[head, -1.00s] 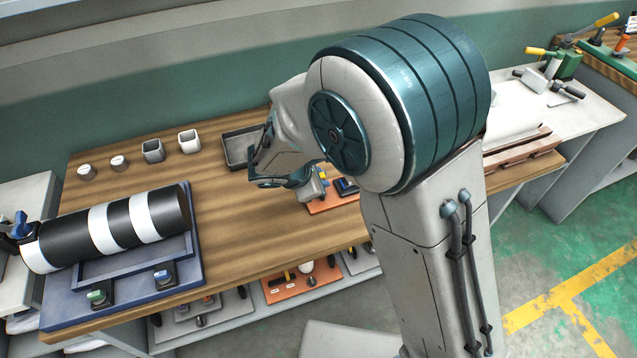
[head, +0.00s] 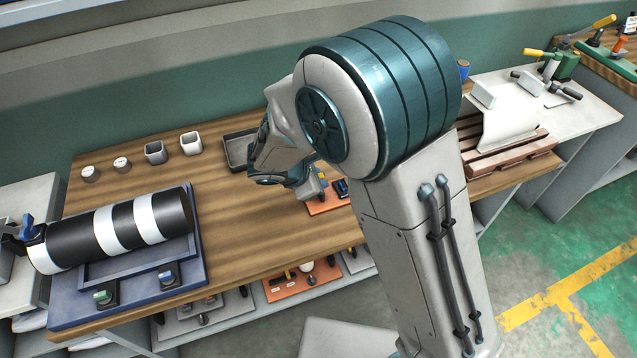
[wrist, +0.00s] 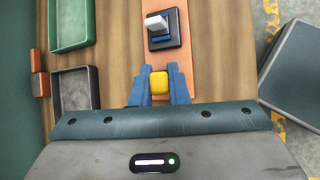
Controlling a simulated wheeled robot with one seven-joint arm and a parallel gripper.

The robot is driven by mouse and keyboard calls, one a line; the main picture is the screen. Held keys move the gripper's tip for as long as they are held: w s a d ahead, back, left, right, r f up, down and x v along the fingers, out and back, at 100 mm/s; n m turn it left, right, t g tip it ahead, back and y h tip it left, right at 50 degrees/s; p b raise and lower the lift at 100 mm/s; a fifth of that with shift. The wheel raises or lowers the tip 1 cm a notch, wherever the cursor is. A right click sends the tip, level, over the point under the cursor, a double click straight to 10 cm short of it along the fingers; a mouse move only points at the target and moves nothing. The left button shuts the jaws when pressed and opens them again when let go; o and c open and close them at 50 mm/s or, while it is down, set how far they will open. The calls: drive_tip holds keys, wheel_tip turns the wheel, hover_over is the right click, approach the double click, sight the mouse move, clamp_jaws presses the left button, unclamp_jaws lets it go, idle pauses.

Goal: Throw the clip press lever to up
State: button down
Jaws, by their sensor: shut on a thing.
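In the wrist view a yellow knob (wrist: 158,82), which looks like the grip of the clip press lever, sits between the two blue fingers of my gripper (wrist: 158,75). My gripper is shut on it. The knob is above an orange base plate (wrist: 183,80); the lever's shaft and pivot are hidden below it. In the head view the orange base plate (head: 322,207) lies on the wooden bench. My gripper (head: 301,186) is at its left end, and my arm covers much of the plate, so the lever's angle cannot be told.
A black block with a blue and white switch (wrist: 162,30) stands on the same plate. A dark grey tray (head: 238,150) and a green tray (wrist: 70,24) are close by. A striped roller (head: 110,228) lies on a blue stand at the left. The bench between is clear.

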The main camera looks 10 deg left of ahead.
drive_tip(key=shift+w+a+r+n+g+h+p, duration=0.25)
drive_tip(key=shift+w+g+p, duration=0.25)
drive_tip(key=shift+p, duration=1.55)
drive_tip(key=shift+w+a+r+n+g+h+p, duration=0.15)
drive_tip(key=shift+w+a+g+h+p, duration=0.25)
drive_tip(key=shift+p, duration=1.65)
drive_tip(key=shift+w+a+f+n+g+h+p, duration=0.15)
drive_tip(key=shift+w+g+p, duration=0.25)
drive_tip(key=shift+p, duration=0.6)
drive_tip(key=shift+w+a+r+n+g+h+p, duration=0.15)
drive_tip(key=shift+w+g+p, duration=0.2)
drive_tip(key=shift+p, duration=0.6)
drive_tip(key=shift+w+a+f+g+h+p, duration=0.15)
drive_tip(key=shift+g+h+p, duration=0.1)
drive_tip(key=shift+p, duration=0.2)
drive_tip(key=shift+w+a+f+n+g+p, duration=0.15)
drive_tip(key=shift+w+a+n+g+p, duration=0.15)
drive_tip(key=shift+w+g+p, duration=0.15)
drive_tip(key=shift+w+f+h, duration=0.1)
drive_tip(key=shift+h, duration=0.2)
drive_tip(key=shift+w+a+f+g+h+b, duration=0.2)
drive_tip(key=shift+w+a+g+h+b, duration=0.15)
drive_tip(key=shift+g, duration=0.2)
drive_tip(key=c, duration=1.3)
unclamp_jaws()
drive_tip(key=shift+w+n, duration=0.1)
drive_tip(key=shift+n, duration=0.2)
drive_tip(key=shift+r, duration=0.1)
